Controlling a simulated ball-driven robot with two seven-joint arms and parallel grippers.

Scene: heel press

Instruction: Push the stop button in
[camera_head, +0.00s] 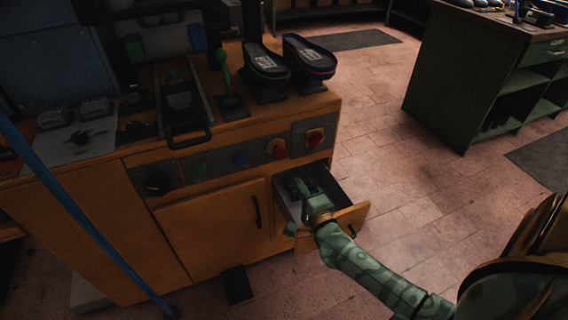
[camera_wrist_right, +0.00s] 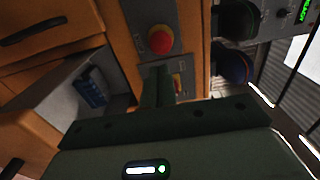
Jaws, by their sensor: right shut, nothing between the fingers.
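The stop button, a red mushroom head on a yellow ring, sits on the grey front panel of the orange press bench (camera_head: 225,180). In the head view the stop button (camera_head: 279,150) is on the panel's right half. In the right wrist view it (camera_wrist_right: 161,40) shows above my fingers, uncovered and apart from them. My right gripper (camera_head: 304,188) is above the open drawer, below and right of the button. In the right wrist view my right gripper (camera_wrist_right: 158,85) is shut and empty. My left gripper is not in view.
A red and yellow switch (camera_head: 315,137) is right of the button, partly hidden by my fingers in the wrist view. Green (camera_head: 199,170) and blue (camera_head: 240,160) buttons are left. The open drawer (camera_head: 350,218) juts out below. Shoe forms (camera_head: 309,60) stand on top.

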